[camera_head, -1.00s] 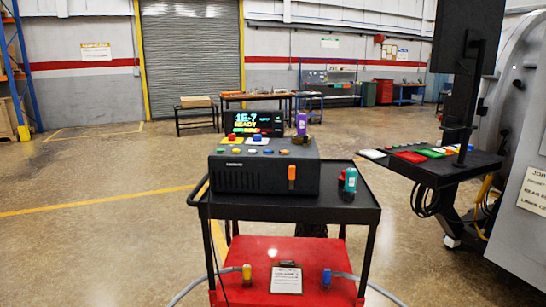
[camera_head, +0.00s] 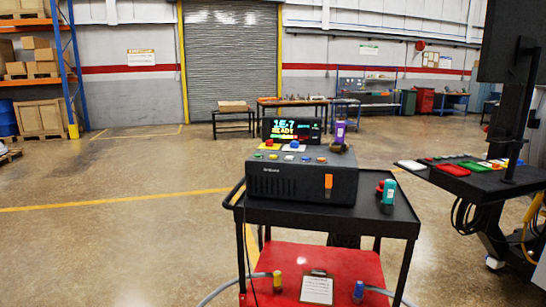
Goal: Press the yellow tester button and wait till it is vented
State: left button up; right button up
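The dark tester box (camera_head: 300,183) stands on the black top of a cart (camera_head: 375,222) in the middle of the view. A row of small coloured buttons runs along its top front. The yellow button (camera_head: 273,157) appears second from the left, beside a green one (camera_head: 258,156) and a blue one (camera_head: 290,157). The buttons are small and their colours are hard to tell at the right end. An orange switch (camera_head: 328,184) is on the box's front. Neither of my grippers shows in view.
A teal-and-red item (camera_head: 387,193) and a purple bottle-like item (camera_head: 340,132) are at the cart's right and back. A red lower shelf (camera_head: 340,262) holds a clipboard (camera_head: 317,289). A black console table (camera_head: 470,180) with a monitor stands right. Floor at left is clear.

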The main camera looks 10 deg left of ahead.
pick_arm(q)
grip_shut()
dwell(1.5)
